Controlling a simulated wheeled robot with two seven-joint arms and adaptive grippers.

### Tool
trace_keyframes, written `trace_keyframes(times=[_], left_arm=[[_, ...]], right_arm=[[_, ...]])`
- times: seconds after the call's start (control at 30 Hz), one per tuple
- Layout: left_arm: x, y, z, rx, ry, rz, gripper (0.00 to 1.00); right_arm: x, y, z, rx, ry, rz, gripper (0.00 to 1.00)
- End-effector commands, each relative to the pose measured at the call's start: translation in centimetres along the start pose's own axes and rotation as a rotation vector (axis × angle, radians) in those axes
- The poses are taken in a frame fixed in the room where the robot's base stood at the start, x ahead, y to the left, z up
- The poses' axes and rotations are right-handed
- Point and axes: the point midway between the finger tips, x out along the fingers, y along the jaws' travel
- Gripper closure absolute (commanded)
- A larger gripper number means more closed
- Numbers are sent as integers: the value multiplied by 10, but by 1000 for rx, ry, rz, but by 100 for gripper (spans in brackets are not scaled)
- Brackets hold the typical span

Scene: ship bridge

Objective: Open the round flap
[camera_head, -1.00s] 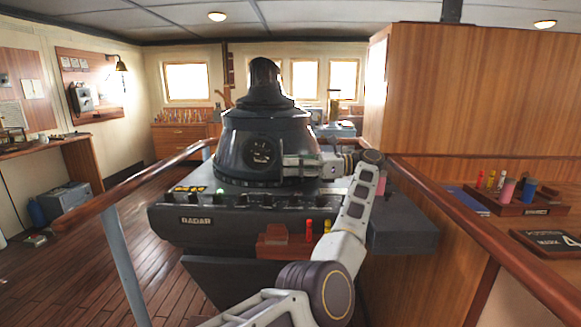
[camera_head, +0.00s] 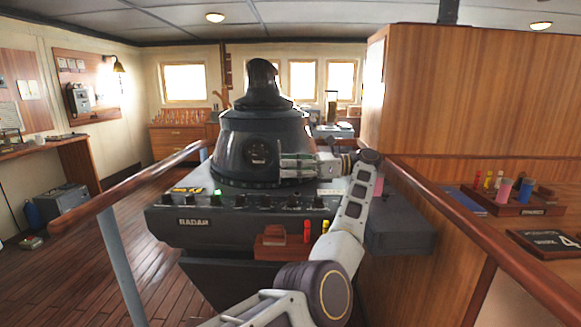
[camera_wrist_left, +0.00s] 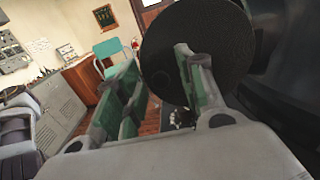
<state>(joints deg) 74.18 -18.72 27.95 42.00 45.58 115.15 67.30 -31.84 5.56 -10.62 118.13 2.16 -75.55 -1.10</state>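The round flap (camera_wrist_left: 205,40) shows as a large dark disc in the left wrist view, close beside the dark housing. In the head view, a round dark port (camera_head: 260,152) shows on the front of the radar's conical housing (camera_head: 235,130); how far the flap stands from it is not clear there. My left gripper (camera_head: 281,166) is just right of the port, fingers pointing left. In the left wrist view its green-padded fingers (camera_wrist_left: 157,60) are apart; one overlaps the disc, the other is left of it. Contact cannot be told. My right gripper is out of view.
The radar console (camera_head: 180,225) has a row of knobs below the housing. A small red-brown block (camera_head: 272,243) and red and yellow pegs stand at its front. Wooden handrails (camera_head: 130,190) flank it. A tray (camera_head: 495,205) with coloured cylinders is at right.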

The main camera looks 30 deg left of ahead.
Motion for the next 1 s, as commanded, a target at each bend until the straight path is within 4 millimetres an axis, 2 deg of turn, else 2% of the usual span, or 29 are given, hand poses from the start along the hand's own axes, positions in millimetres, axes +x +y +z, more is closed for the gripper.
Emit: trace_keyframes(times=[0.17, 0.8, 1.0], left_arm=[[0, 0, 11, -1, 0, 1, 62], [0, 0, 78, -2, 0, 0, 62], [0, -1, 91, 0, 0, 0, 62]], right_arm=[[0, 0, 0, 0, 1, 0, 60], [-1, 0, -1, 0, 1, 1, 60], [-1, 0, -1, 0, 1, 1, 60]])
